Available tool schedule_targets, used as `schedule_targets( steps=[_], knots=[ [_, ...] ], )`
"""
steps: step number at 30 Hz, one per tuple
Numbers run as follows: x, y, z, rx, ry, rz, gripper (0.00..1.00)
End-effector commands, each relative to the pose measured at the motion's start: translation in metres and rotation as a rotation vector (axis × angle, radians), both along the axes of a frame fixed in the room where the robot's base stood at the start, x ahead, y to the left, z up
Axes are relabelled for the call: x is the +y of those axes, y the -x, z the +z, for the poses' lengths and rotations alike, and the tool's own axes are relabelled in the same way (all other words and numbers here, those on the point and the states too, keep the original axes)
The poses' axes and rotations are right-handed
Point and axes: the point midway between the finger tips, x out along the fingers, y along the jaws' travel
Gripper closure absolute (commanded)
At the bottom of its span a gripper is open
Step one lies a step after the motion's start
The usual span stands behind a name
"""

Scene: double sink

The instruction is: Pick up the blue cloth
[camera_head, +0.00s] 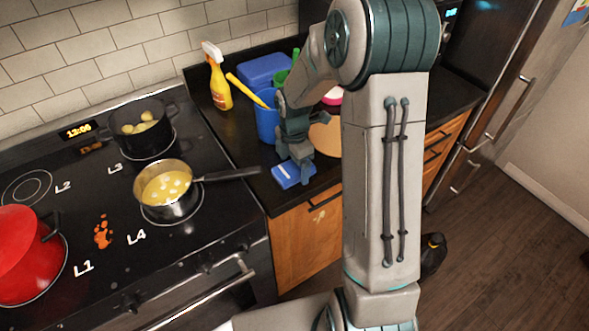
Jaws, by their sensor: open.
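The blue cloth (286,177) appears as a small flat blue piece with a pale stripe, lying on the dark counter near its front edge, right of the stove. My gripper (296,163) points down directly over its far part and hides some of it. The gripper is open; whether its fingers touch the cloth cannot be told from this view.
A blue cup (265,122) with a yellow-handled tool stands just behind my gripper. A yellow spray bottle (219,85) and a blue box (264,69) stand farther back. The saucepan (168,192) has its handle reaching toward the cloth. My arm hides much of the right counter.

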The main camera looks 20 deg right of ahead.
Motion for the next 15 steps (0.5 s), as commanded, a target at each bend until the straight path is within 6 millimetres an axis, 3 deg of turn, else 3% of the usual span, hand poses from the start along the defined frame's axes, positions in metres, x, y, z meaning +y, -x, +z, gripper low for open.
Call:
schedule_targets(
  steps=[1,5,6,15],
  knots=[
    [0.0,-0.0001,0.0001,0.0,0.0,0.0,0.23],
    [-0.0001,-0.0001,0.0003,0.0,0.0,0.0,0.59],
    [-0.0001,-0.0001,0.0003,0.0,0.0,0.0,0.63],
    [-0.0002,-0.0004,0.0014,-0.001,0.0,0.0,0.63]
  ],
)
